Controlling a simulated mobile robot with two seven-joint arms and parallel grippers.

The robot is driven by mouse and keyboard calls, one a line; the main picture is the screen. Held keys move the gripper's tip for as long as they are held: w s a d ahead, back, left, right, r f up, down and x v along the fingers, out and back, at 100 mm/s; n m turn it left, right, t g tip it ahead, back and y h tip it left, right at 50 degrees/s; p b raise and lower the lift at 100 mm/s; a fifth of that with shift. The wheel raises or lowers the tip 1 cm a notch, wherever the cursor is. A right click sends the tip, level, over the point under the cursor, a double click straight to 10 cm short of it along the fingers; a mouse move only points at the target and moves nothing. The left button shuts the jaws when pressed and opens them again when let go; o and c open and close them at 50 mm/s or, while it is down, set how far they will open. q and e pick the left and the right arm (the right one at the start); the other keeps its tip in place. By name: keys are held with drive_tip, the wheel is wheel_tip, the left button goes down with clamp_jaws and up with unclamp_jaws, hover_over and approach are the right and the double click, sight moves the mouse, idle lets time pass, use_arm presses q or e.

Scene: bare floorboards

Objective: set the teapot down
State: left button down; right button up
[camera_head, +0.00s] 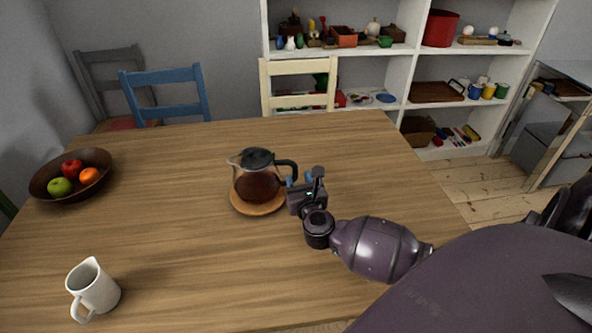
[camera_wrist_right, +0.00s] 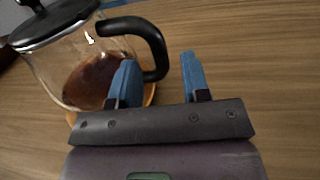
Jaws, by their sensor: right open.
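The glass teapot (camera_head: 256,182) with a black lid, a black handle and dark tea stands upright on a round wooden coaster (camera_head: 258,209) on the table. Its handle points right. My right gripper (camera_head: 303,179) is beside the handle, open. In the right wrist view, the teapot (camera_wrist_right: 88,75) is at the upper left, and the blue fingers of the right gripper (camera_wrist_right: 157,80) are apart with nothing held between them. The handle curves just behind the left finger; I cannot tell whether they touch. My left gripper is not in view.
A white jug (camera_head: 95,288) stands at the table's front left. A brown bowl (camera_head: 99,158) with several fruits is at the far left. Chairs stand behind the table, with a white shelf (camera_head: 396,70) beyond. The wooden table (camera_head: 180,230) is clear between jug and teapot.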

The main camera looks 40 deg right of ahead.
drive_tip(key=v, duration=0.6)
drive_tip(key=shift+s+a, duration=0.1)
drive_tip(key=shift+s, duration=0.1)
idle(0.4)
